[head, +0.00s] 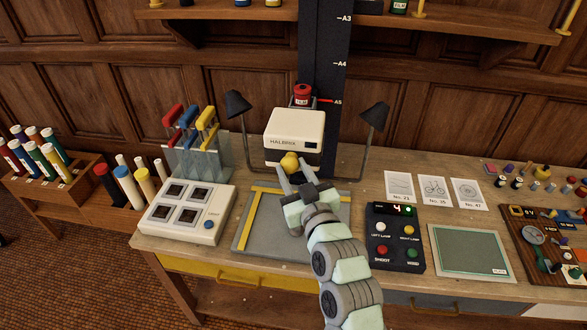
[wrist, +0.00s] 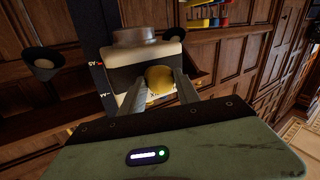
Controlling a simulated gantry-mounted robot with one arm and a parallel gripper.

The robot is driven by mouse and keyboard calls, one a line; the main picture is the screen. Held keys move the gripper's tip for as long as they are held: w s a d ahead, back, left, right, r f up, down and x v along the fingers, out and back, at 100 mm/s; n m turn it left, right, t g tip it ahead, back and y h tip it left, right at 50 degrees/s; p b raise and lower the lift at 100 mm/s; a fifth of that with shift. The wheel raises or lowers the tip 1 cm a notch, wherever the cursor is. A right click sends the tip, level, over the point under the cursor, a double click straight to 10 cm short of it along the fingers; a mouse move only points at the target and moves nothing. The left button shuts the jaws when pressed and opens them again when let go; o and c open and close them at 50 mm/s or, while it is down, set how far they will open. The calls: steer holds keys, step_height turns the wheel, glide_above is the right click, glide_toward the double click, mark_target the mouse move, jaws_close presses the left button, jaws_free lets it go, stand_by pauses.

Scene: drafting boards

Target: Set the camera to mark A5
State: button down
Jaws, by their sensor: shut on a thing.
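The camera (head: 295,133), a cream and black box lettered HALBRIX, sits on the dark upright column (head: 324,45) with white marks A3, A4 and A5. A red pointer (head: 322,101) beside the camera's top lies level with the A5 mark (head: 338,102), as near as I can tell. My gripper (head: 295,172) is shut on a round yellow knob (head: 289,162) at the camera's lower front. In the wrist view the knob (wrist: 160,79) sits between both fingers, with the pale camera body (wrist: 137,73) behind it. The camera's underside is partly hidden.
Two dark lamps (head: 238,104) (head: 374,116) flank the camera. Below is a grey board with a yellow edge (head: 245,215). A button box (head: 396,251) showing 4 stands to the right, and a cream slide box (head: 185,238) to the left. Picture cards (head: 432,190) lie further right.

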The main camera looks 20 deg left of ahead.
steer(key=shift+f, duration=0.65)
steer(key=c, duration=1.3)
jaws_free()
steer(key=o, duration=0.4)
steer(key=v, duration=1)
steer(key=shift+s+d, duration=0.2)
steer(key=shift+s, duration=0.15)
